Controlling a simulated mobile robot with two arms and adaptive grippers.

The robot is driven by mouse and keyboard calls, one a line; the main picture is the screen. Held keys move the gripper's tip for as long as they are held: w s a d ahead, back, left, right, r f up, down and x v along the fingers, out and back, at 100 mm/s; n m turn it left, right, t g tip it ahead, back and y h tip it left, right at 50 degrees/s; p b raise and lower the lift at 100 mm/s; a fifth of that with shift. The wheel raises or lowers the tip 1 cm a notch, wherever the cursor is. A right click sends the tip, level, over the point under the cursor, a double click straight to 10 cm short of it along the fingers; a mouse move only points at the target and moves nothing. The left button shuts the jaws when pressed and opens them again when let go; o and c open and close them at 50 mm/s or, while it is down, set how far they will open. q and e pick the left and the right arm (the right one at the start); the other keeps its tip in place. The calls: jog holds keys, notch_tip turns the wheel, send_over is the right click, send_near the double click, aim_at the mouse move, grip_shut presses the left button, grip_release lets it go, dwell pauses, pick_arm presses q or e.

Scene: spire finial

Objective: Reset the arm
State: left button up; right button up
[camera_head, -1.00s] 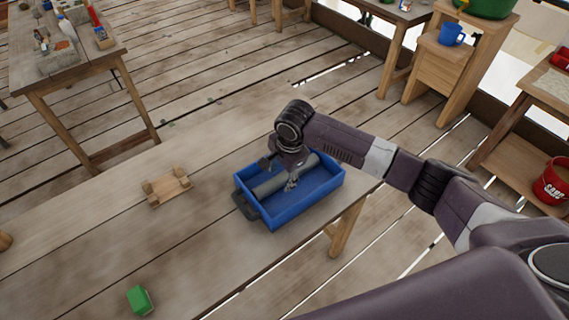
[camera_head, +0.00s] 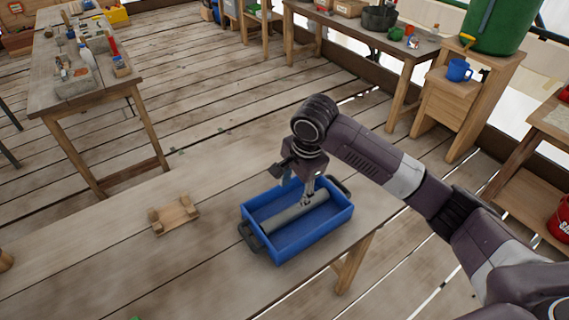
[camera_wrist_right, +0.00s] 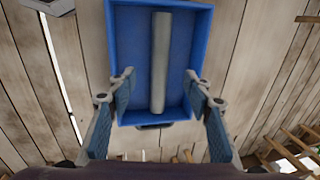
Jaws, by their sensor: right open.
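My right arm comes in from the right, and its gripper (camera_head: 308,200) points down above the blue tray (camera_head: 330,221). The gripper is open and empty. A grey cylinder (camera_head: 295,216) lies lengthwise in the tray. In the right wrist view, the grey cylinder (camera_wrist_right: 159,60) runs between the two spread fingers (camera_wrist_right: 158,88), below and clear of them. The blue tray (camera_wrist_right: 132,60) shows around it. My left gripper is in neither view.
The tray stands near the right end of a wooden table (camera_head: 110,245). A small wooden cradle (camera_head: 175,215) stands left of it. A sliver of a green block (camera_head: 135,318) shows at the bottom edge. Other workbenches stand farther back.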

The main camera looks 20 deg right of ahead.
jog(key=s+a+f+n+t+y, duration=0.1)
jog(key=s+a+f+n, duration=0.25)
jog(key=s+n, duration=0.2)
jog(key=s+a+f+n+y, duration=0.1)
jog(key=s+a+f+n, duration=0.3)
jog(key=s, duration=0.3)
jog(key=s+d+f+n+h, duration=0.1)
jog(key=s+d+f+n, duration=0.15)
jog(key=s+d, duration=0.4)
jog(key=s+d+f+n+h, duration=0.1)
jog(key=s+d+n, duration=0.35)
jog(key=s, duration=0.35)
notch_tip(320, 180, down, 29)
jog(key=s+b, duration=0.2)
jog(key=s, duration=0.1)
jog(key=s+d+f+g, duration=0.1)
jog(key=s+d+f, duration=0.1)
jog(key=s+f, duration=0.6)
jog(key=s+d+f+g+b, duration=0.1)
jog(key=s+d+f, duration=0.1)
jog(key=s+f, duration=0.6)
jog(key=shift+s+f+h, duration=0.2)
jog(key=shift+f+h, duration=0.2)
jog(key=shift+f, duration=0.1)
